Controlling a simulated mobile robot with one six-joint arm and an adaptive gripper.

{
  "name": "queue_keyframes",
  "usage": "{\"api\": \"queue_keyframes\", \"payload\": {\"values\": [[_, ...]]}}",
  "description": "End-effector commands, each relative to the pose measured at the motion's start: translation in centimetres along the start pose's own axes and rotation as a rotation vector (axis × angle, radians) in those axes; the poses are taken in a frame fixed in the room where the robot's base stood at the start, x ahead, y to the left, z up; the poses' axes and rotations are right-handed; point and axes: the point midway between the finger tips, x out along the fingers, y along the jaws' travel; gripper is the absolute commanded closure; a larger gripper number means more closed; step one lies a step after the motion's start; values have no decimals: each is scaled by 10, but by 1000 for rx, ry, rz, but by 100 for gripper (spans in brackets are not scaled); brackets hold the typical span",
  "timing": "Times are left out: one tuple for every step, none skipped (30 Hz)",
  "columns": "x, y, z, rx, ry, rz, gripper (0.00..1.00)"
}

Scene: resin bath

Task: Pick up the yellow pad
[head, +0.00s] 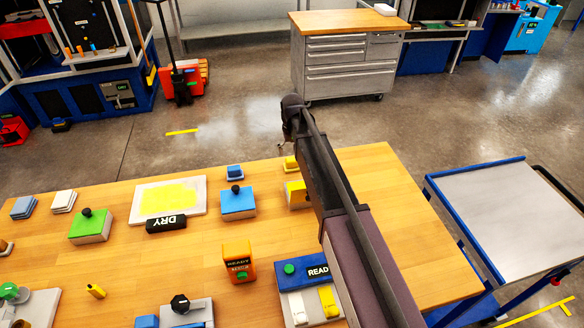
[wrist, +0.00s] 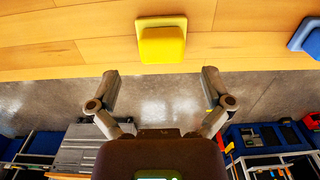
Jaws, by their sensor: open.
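My gripper (wrist: 159,76) is open and empty. Its two fingers are apart and point toward the pad, one to either side of its line, with no contact visible.
A larger yellow block (head: 297,194) stands close by, partly behind my arm. A blue pad (head: 235,171) and a knobbed blue block (head: 238,203) stand to the left. A READ box (head: 310,272) is nearer. A cart (head: 500,215) stands right of the table.

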Motion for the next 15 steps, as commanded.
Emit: {"api": "queue_keyframes", "payload": {"values": [[0,0,0,0,0,0,0],[0,0,0,0,0,0,0],[0,0,0,0,0,0,0],[0,0,0,0,0,0,0],[0,0,0,0,0,0,0],[0,0,0,0,0,0,0],[0,0,0,0,0,0,0],[0,0,0,0,0,0,0],[0,0,0,0,0,0,0],[0,0,0,0,0,0,0],[1,0,0,0,0,0,0],[2,0,0,0,0,0,0],[2,0,0,0,0,0,0],[4,0,0,0,0,0,0],[5,0,0,0,0,0,0]]}}
